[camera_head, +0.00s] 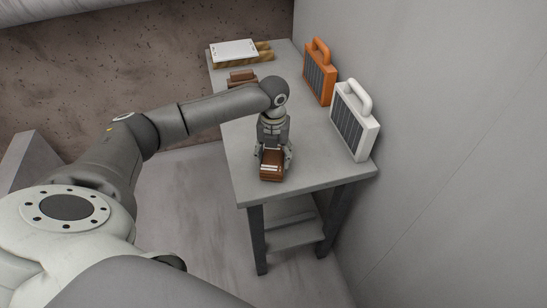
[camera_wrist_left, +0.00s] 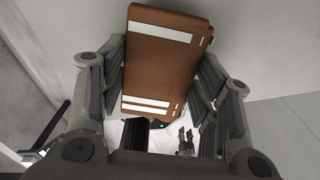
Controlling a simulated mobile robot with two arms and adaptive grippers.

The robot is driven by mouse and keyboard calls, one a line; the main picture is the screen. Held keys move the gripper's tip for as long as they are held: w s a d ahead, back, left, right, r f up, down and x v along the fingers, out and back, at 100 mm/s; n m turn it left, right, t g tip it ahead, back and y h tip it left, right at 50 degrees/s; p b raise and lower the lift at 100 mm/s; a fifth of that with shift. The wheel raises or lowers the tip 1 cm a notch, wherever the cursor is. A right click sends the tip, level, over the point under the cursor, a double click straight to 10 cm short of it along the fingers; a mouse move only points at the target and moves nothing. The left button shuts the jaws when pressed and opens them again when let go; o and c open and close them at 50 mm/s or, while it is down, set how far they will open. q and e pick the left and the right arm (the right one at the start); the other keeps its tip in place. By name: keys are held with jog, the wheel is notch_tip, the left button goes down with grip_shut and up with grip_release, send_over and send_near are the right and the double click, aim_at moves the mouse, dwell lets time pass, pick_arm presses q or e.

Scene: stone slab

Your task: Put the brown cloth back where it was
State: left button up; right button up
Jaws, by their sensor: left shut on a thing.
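The brown cloth (camera_head: 271,168) is a folded brown block with white stripes. It is in my left gripper (camera_head: 272,154), over the near end of the grey table (camera_head: 310,178). In the left wrist view the cloth (camera_wrist_left: 160,65) lies between the two fingers of my left gripper (camera_wrist_left: 163,85), which are shut on its sides. I cannot tell whether the cloth touches the tabletop. A small grey two-fingered shape low in the left wrist view looks like my right gripper (camera_wrist_left: 186,140); its opening is too small to judge.
Another brown folded item (camera_head: 242,77) lies farther back on the table, partly behind my left arm. A white flat item on a yellowish-brown one (camera_head: 236,50) is at the far end. An orange heater-like box (camera_head: 320,75) and a white one (camera_head: 355,120) stand along the wall side.

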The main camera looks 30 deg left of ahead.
aim_at(274, 158)
pick_arm(q)
jog(key=shift+f, duration=0.75)
jog(key=o, duration=0.9)
notch_tip(274, 158, up, 12)
jog(key=b, duration=0.1)
